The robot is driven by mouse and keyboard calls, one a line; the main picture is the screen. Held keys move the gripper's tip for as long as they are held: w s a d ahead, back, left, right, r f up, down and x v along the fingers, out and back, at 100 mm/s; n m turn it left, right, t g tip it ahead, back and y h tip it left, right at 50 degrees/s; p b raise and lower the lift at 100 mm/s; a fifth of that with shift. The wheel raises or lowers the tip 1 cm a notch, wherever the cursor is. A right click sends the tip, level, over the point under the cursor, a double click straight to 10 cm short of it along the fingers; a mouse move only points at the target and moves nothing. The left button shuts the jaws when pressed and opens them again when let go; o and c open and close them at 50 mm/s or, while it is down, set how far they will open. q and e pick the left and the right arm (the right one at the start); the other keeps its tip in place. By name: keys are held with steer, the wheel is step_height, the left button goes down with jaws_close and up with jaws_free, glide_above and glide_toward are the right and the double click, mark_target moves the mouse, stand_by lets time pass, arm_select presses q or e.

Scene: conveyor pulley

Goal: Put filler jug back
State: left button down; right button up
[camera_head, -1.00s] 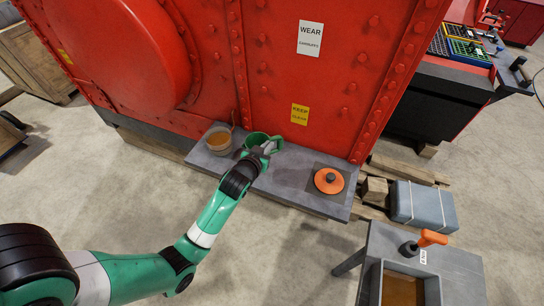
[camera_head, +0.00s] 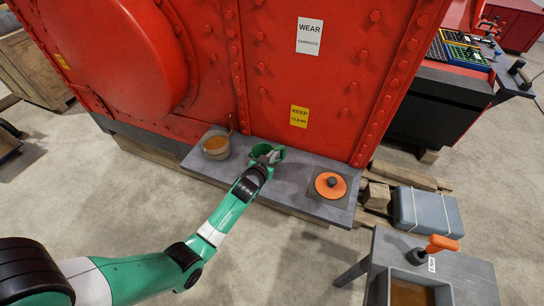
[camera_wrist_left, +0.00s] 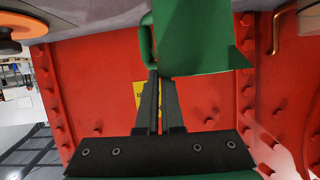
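The green filler jug (camera_head: 259,148) is over the middle of the grey shelf (camera_head: 293,178) in front of the red housing; I cannot tell if it touches the shelf. My left gripper (camera_head: 268,157) is at the jug's near side. In the left wrist view, the green jug (camera_wrist_left: 190,40) is just beyond the left fingertips (camera_wrist_left: 155,75), which are close together at its handle (camera_wrist_left: 146,40). The gripper looks shut on the jug, though the grip is partly hidden. My right gripper is not in view.
A pot of brown liquid (camera_head: 216,146) with a ladle stands left on the shelf. An orange lid with a dark knob (camera_head: 330,186) is at the shelf's right. A grey-blue block (camera_head: 425,210) lies on pallets. An orange-handled tool (camera_head: 438,243) stands on the grey bench at right.

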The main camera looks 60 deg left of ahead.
arm_select(q)
steer(key=c, duration=1.1)
jaws_free()
steer(key=shift+f, duration=0.1)
steer(key=shift+o, duration=0.2)
steer(key=shift+r+p, duration=0.3)
steer(key=p+v, duration=0.3)
steer(key=v, duration=0.9)
steer(key=shift+f, duration=0.1)
